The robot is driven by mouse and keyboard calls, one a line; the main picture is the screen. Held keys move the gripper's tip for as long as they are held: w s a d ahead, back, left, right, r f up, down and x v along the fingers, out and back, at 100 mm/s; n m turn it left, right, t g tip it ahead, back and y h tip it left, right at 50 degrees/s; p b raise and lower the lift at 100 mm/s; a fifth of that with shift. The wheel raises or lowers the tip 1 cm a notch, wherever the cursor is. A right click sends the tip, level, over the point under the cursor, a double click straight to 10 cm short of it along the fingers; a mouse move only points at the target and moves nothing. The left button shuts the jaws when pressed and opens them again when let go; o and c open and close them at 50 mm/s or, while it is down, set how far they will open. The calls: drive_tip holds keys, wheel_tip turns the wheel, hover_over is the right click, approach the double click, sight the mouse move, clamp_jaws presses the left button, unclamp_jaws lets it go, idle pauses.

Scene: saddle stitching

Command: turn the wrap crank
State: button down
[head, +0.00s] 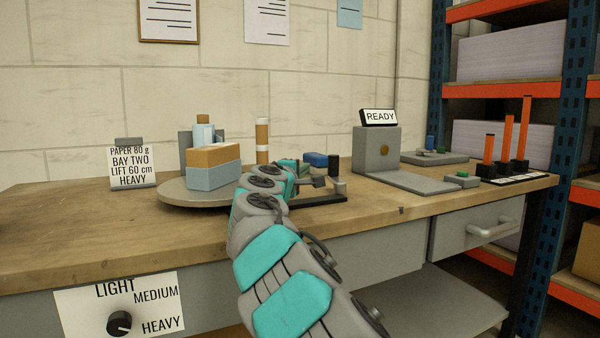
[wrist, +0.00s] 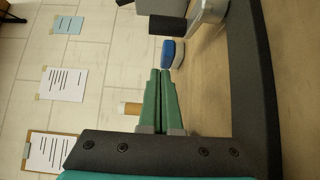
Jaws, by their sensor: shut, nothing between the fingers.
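What looks like the wrap crank is a dark upright grip (head: 334,165) on a grey part (head: 340,187), at the end of a black bar (head: 318,199) beside the turntable. In the wrist view the dark grip (wrist: 167,29) and its grey mount (wrist: 208,12) lie beyond my fingertips. My gripper (wrist: 160,72) has its green fingers together and empty, apart from the grip. In the head view my arm hides much of my gripper and the bar's left end. The round turntable (head: 175,197) carries a tan and light blue block stack (head: 213,167).
A blue and white object (wrist: 172,53) sits close beyond my fingertips. A tan roll (head: 262,141) stands behind the turntable. A grey stand with a READY sign (head: 376,149) is to the right, and orange posts (head: 507,137) stand farther right. The left bench top (head: 60,225) is clear.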

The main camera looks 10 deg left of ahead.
sight(337, 170)
drive_tip(key=w, duration=0.2)
drive_tip(key=shift+w+d, duration=0.15)
drive_tip(key=shift+w, duration=0.15)
drive_tip(key=shift+w+d, duration=0.25)
drive_tip(key=shift+w, duration=0.45)
drive_tip(key=shift+w+d, duration=0.55)
drive_tip(key=shift+d, duration=0.3)
drive_tip(key=shift+w+d, duration=0.5)
drive_tip(key=shift+d, duration=0.3)
drive_tip(key=shift+r+h+p, duration=0.2)
drive_tip(key=shift+h+p, duration=0.1)
drive_tip(key=shift+p, duration=0.2)
drive_tip(key=shift+w+d+f+m+h+p, duration=0.15)
drive_tip(key=shift+w+f+m+h+p, duration=0.1)
drive_tip(key=shift+m+h+p, duration=0.5)
